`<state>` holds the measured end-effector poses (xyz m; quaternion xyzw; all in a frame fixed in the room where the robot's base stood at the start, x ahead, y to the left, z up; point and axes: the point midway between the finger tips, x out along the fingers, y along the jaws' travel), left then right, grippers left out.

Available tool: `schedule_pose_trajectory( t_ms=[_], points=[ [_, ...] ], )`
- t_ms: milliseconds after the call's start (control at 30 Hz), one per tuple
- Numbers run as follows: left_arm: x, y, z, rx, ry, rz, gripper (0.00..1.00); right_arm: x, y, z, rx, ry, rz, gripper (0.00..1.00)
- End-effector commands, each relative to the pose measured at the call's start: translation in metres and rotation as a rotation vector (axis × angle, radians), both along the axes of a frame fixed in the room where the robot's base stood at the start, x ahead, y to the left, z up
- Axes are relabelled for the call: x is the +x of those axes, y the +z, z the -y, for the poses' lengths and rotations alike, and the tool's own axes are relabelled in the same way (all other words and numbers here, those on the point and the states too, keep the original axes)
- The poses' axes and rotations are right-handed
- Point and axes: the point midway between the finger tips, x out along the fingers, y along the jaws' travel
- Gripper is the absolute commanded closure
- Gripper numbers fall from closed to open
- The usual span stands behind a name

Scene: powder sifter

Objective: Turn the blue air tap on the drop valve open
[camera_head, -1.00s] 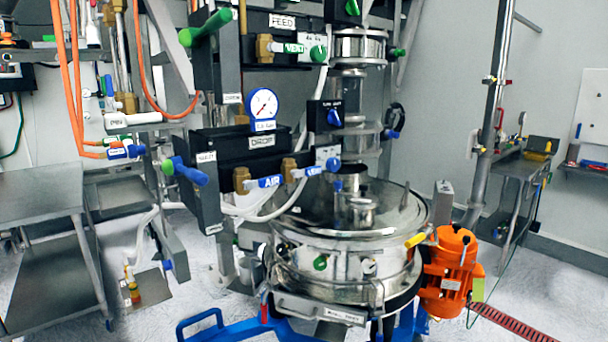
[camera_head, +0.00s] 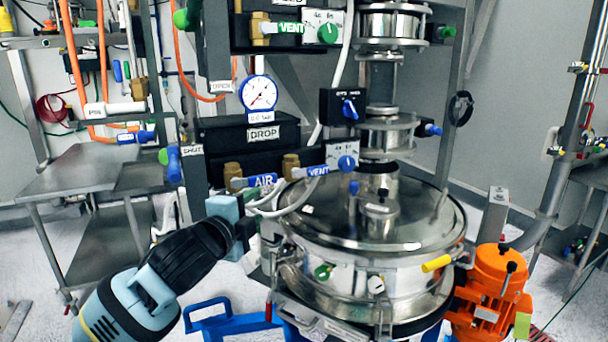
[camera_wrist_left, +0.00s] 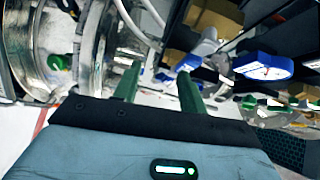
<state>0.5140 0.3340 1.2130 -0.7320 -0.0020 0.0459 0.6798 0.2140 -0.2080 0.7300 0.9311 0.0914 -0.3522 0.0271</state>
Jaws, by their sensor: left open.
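The blue air tap (camera_head: 262,181), labelled AIR, lies sideways from a brass body on the dark drop valve block (camera_head: 215,160) in the head view. The blue VENT tap (camera_head: 318,170) sits to its right. My left gripper (camera_head: 254,228) is just below the air tap, its fingers mostly hidden behind its own body. In the left wrist view its two green fingers (camera_wrist_left: 157,86) stand apart with nothing clearly between them.
The steel sifter (camera_head: 372,240) stands right of my gripper, with an orange motor (camera_head: 497,280) beside it. A white hose (camera_head: 288,208) loops close to the taps. A pressure gauge (camera_head: 259,92) is above the DROP label. A steel table (camera_head: 80,170) is at left.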

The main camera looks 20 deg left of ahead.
Motion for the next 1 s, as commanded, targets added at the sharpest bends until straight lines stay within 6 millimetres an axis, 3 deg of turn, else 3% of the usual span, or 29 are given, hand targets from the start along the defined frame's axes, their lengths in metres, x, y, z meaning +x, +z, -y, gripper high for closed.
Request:
schedule_pose_trajectory(
  t_ms=[33, 200, 467, 1000],
  points=[
    [-0.001, 0.013, -0.003, 0.026, 0.007, 0.016, 0.58, 0.0, 0.001, 0.0, 0.0, 0.0, 0.002, 0.64],
    [-0.001, 0.034, -0.007, 0.074, 0.013, 0.051, 0.58, 0.0, 0.0, 0.001, -0.001, 0.0, 0.001, 0.64],
    [0.002, 0.036, -0.008, 0.08, 0.012, 0.056, 0.58, -0.002, -0.001, -0.001, 0.0, 0.002, -0.005, 0.64],
    [0.066, 0.037, -0.013, 0.078, 0.012, 0.057, 0.58, 0.0, 0.001, 0.0, 0.0, 0.001, 0.002, 0.64]
  ],
)
